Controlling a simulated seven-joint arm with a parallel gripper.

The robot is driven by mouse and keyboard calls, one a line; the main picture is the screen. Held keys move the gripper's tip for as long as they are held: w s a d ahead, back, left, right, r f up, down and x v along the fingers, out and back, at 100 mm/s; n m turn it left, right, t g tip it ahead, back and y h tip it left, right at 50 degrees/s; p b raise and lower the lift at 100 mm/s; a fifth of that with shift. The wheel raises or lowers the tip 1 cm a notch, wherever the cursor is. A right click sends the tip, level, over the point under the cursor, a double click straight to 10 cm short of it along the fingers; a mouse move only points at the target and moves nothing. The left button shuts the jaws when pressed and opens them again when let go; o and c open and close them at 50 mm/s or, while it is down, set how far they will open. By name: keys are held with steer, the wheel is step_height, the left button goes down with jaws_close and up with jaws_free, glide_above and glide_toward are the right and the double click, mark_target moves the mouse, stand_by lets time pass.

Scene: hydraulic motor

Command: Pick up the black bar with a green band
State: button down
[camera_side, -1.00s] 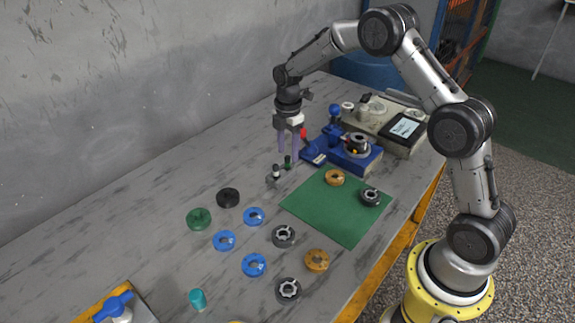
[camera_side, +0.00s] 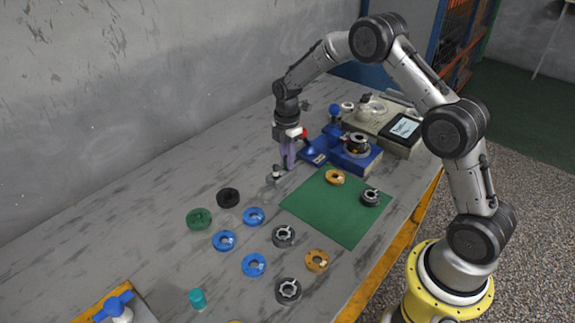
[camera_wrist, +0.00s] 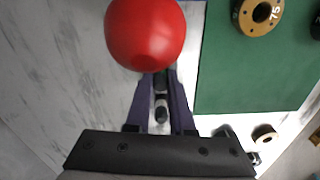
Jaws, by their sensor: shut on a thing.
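My gripper (camera_side: 288,165) is low over the bench, its purple fingers closed together at the small holder where the black bar with a green band stood upright. In the wrist view my gripper (camera_wrist: 160,88) is shut on a dark piece (camera_wrist: 161,82), which I take to be the bar. The fingers cover it in the side view, and its green band does not show.
A blue fixture (camera_side: 362,160) is close on the right; a red ball knob (camera_wrist: 145,32) is near the fingers. A green mat (camera_side: 330,212) holds an orange ring (camera_side: 335,177) and a dark ring (camera_side: 370,197). Several blue, black and orange rings lie in front.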

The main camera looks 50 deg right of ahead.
steer(key=shift+r, duration=0.15)
steer(key=shift+r, duration=0.55)
steer(key=s+a+r, duration=0.2)
steer(key=s+r, duration=0.9)
steer(key=s, duration=0.2)
steer(key=shift+s+r, duration=0.35)
steer(key=shift+s, duration=0.05)
steer(key=shift+a+r, duration=0.1)
steer(key=shift+r, duration=0.05)
steer(key=shift+r, duration=1.5)
